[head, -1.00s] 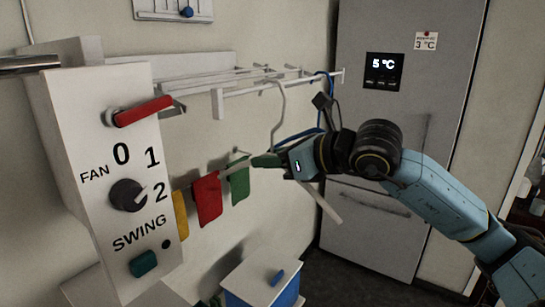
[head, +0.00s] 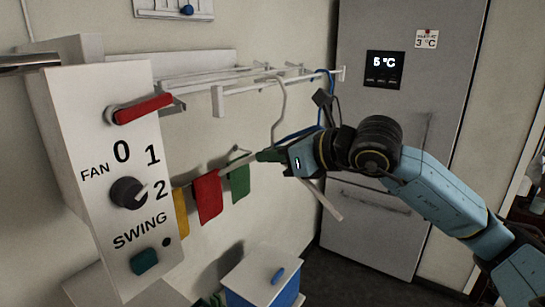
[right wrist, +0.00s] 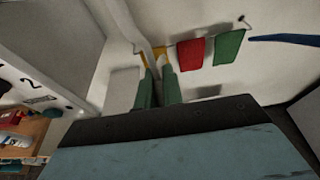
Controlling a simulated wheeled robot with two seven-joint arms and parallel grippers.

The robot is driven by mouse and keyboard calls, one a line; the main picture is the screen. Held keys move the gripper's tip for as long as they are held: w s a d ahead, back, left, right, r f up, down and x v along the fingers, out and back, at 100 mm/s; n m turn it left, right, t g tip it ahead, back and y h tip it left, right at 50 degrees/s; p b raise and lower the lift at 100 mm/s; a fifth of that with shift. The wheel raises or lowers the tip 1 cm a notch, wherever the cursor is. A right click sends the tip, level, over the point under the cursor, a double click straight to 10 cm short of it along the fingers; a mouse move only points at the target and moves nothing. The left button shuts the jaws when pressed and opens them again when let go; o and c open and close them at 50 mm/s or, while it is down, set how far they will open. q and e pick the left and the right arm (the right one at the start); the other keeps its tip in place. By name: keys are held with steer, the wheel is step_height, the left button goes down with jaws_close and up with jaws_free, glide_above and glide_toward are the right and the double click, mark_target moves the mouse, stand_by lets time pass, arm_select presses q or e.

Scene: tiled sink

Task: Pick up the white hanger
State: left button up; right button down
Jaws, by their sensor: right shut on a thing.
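The white hanger (head: 283,100) hangs by its hook from the white wall rack in the head view. One of its arms slopes down to the right (head: 330,205) below my right gripper, and another part shows to the left of the fingertips. My right gripper (head: 262,156) is shut on the white hanger, with its green fingers at the hanger's body. In the right wrist view the hanger (right wrist: 135,22) runs as a pale bar down to between the fingers (right wrist: 158,85). My gripper hides the middle of the hanger. My left gripper is not in view.
A blue hanger (head: 331,88) hangs close behind on the rack (head: 250,89). Yellow, red (head: 207,196) and green (head: 239,180) cloths hang at the wall.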

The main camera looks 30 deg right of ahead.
mark_target(273, 147)
steer(key=shift+r, duration=1.55)
steer(key=shift+s+d+b, duration=0.15)
steer(key=shift+s+b, duration=0.05)
steer(key=shift+b, duration=0.1)
steer(key=s+d+b, duration=0.1)
steer(key=s, duration=0.1)
steer(key=s+d+b, duration=0.1)
steer(key=s+b, duration=0.1)
steer(key=s, duration=0.1)
steer(key=s+d+b, duration=0.1)
steer(key=s+b, duration=0.1)
steer(key=shift+s+f, duration=0.15)
steer(key=shift+s, duration=0.1)
steer(key=s+d+b, duration=0.3)
steer(key=s, duration=0.5)
steer(key=shift+s+d+r+b, duration=0.25)
steer(key=shift+s+d+b, duration=0.05)
steer(key=shift+s+b, duration=0.1)
